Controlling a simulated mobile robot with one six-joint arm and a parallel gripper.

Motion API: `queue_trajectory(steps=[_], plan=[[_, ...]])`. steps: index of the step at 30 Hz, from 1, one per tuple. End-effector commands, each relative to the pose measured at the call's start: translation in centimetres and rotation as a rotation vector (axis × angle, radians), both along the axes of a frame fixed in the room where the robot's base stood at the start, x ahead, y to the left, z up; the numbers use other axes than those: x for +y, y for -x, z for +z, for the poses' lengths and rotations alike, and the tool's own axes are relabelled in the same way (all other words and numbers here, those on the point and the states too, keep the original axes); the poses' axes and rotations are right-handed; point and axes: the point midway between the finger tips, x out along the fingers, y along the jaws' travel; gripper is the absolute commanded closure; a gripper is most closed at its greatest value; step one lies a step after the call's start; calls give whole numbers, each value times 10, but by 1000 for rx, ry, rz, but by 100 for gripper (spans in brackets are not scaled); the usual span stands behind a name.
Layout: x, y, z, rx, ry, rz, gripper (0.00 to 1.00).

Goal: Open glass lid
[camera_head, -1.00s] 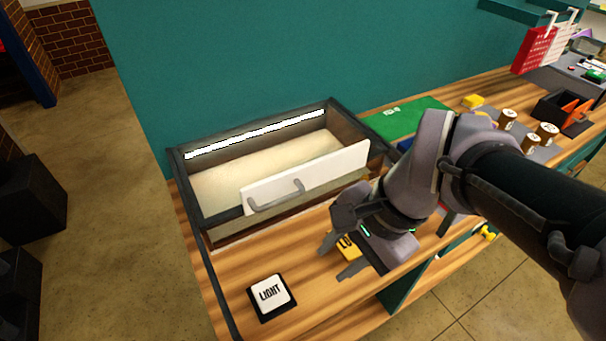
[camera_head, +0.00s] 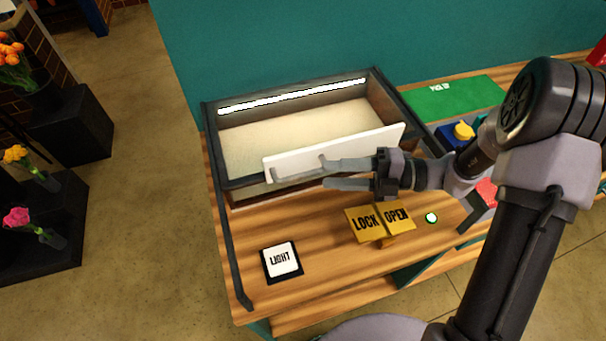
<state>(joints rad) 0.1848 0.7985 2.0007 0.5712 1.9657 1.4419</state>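The display case (camera_head: 211,145) has a dark frame and a pale inside floor, with a lit white strip along its back. Its glass is too clear to tell apart from open space. A white panel (camera_head: 345,147) with a grey handle (camera_head: 322,159) slants across the front of the case. My gripper (camera_head: 325,174) points left at this panel, fingers apart, one finger above the other. The upper finger overlaps the panel's lower edge and hides most of the handle. I cannot tell whether the fingers touch the handle. Nothing shows clearly held.
A yellow LOCK/OPEN sign (camera_head: 380,221) and a black-and-white LIGHT button (camera_head: 282,260) are on the wooden counter (camera_head: 330,240) in front. A small green light (camera_head: 431,217) glows to the right. A green mat (camera_head: 455,98) lies behind my arm. Flower stands (camera_head: 75,130) are at left.

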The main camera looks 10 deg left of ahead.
Motion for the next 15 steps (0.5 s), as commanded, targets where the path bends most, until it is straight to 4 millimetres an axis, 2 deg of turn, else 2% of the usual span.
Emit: queue_trajectory(steps=[3, 6, 10, 15], plan=[[29, 6, -5, 1, 0, 4, 66], [49, 9, -6, -1, 1, 3, 66], [64, 11, -6, -1, 0, 2, 66], [71, 12, -6, -1, 1, 1, 66]])
